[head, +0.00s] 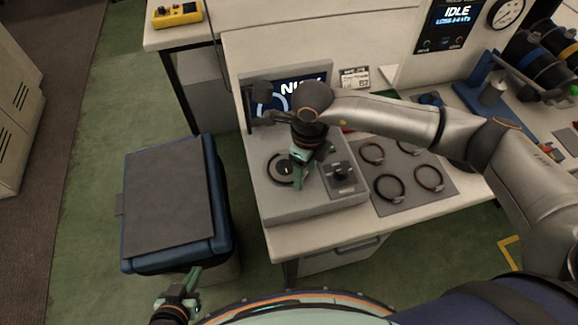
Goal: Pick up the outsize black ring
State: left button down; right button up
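A dark ring (273,169) lies around the round plate on the grey bench device, at the left of my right gripper. My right gripper (300,178) points down at the right edge of this plate; its fingers are seen from above, and I cannot tell their gap or whether they touch the ring. On the grey mat lie a black ring (377,190), two brownish rings (371,153) (428,178), and another ring partly hidden by my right arm. I cannot tell for sure which ring is outsize. My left gripper (195,278) is low at the left, away from the rings, with nothing visible in it.
The bench device (262,205) has a screen behind and a black knob panel (343,178) at right. A blue bin with a grey lid (165,200) stands left of the bench. A blue stand (480,100) and spools are at the back right. Green floor is clear between bin and bench.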

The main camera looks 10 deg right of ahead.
grip_shut()
dwell(0.3)
jog(key=shift+r, duration=0.1)
jog(key=shift+r, duration=0.4)
notch_tip(320, 180, up, 2)
jog(key=shift+r, duration=0.2)
jog(key=s+a+r+b, duration=0.2)
jog(key=s+a+r, duration=0.5)
jog(key=s+r, duration=0.4)
jog(key=w+d+f+n, duration=0.1)
jog(key=w+d+n, duration=0.2)
jog(key=d+n, duration=0.4)
jog(key=w+d+f+n+p, duration=0.1)
jog(key=w+d+n, duration=0.2)
jog(key=n, duration=1.6)
jog(key=d, duration=0.4)
jog(key=shift+w+f+n, duration=0.15)
jog(key=shift+w+n, duration=0.25)
